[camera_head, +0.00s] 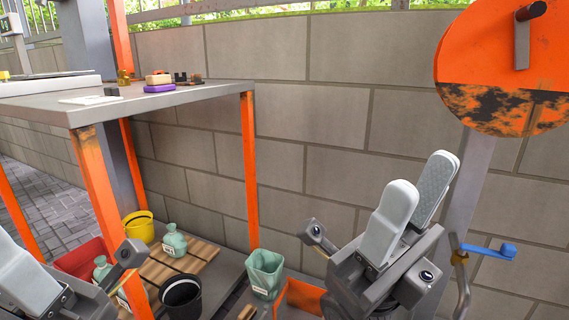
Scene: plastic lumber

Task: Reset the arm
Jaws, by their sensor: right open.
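My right gripper (424,174) is at the right of the head view, pointing up. Its two pale grey fingers stand apart with a gap between them, and nothing is held. The grey wall is behind it. My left gripper (24,268) is at the lower left edge. Only part of its pale fingers and dark body shows, so its opening and anything in it are hidden.
A grey-topped table (190,98) with orange legs carries small items, including a purple block (159,88). Below are a wooden pallet (203,250), a yellow bucket (139,227), a black bucket (182,298) and a green container (266,270). An orange disc (485,60) and blue-handled valve (490,251) stand right.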

